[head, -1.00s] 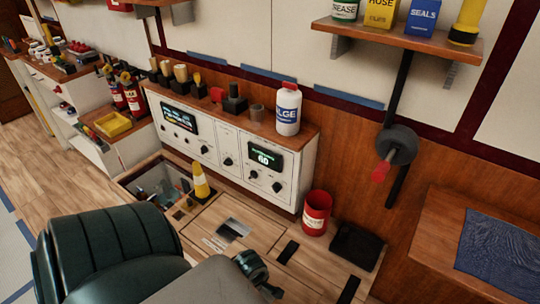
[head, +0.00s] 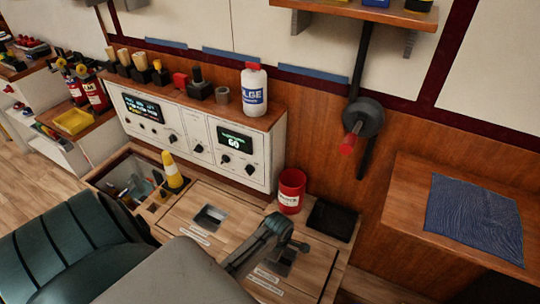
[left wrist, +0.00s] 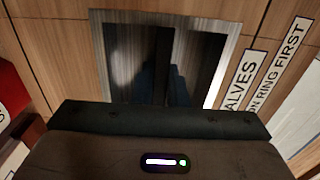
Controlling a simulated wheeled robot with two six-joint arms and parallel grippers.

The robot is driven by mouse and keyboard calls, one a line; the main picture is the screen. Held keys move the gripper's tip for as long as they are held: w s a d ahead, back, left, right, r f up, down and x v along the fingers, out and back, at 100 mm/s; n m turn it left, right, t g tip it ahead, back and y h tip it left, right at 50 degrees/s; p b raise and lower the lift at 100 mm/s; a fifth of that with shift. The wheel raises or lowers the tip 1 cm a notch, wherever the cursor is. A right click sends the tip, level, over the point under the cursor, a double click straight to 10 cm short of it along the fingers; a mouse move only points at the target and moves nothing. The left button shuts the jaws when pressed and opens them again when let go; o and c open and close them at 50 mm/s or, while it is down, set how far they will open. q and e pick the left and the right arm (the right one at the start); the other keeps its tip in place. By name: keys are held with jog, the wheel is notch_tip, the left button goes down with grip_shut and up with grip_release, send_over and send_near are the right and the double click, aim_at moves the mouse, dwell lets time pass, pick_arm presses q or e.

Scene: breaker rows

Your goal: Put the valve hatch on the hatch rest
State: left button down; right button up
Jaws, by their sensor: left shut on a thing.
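The valve hatch (head: 262,283) is a wooden floor panel with white label strips, in the front middle of the head view. In the left wrist view the hatch (left wrist: 280,30) fills the background, with part of the word VALVES readable and a metal-framed dark recess (left wrist: 222,75). My left gripper (head: 284,258) reaches down at this recess and is shut on the hatch's pull; its fingers hide the pull. I cannot tell whether the hatch is raised. No thing is marked as the hatch rest; a blue ribbed mat (head: 475,217) lies on a wooden bench at the right. My right gripper is not in view.
A second hatch (head: 180,222) with a metal recess lies to the left, by an open bay (head: 125,175) and a yellow cone (head: 172,172). A red bucket (head: 291,190) and black tray (head: 331,219) stand behind. A wheel with red handle (head: 361,120) juts from the wall.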

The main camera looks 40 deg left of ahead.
pick_arm(q)
jog(key=shift+w+d, duration=0.1)
jog(key=shift+w, duration=0.35)
notch_tip(320, 180, down, 2)
jog(key=shift+f, duration=0.65)
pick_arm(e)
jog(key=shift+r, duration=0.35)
pick_arm(q)
jog(key=c, duration=1.5)
grip_release()
jog(key=shift+s+f, duration=0.1)
jog(key=shift+s, duration=0.05)
jog(key=shift+o, duration=0.2)
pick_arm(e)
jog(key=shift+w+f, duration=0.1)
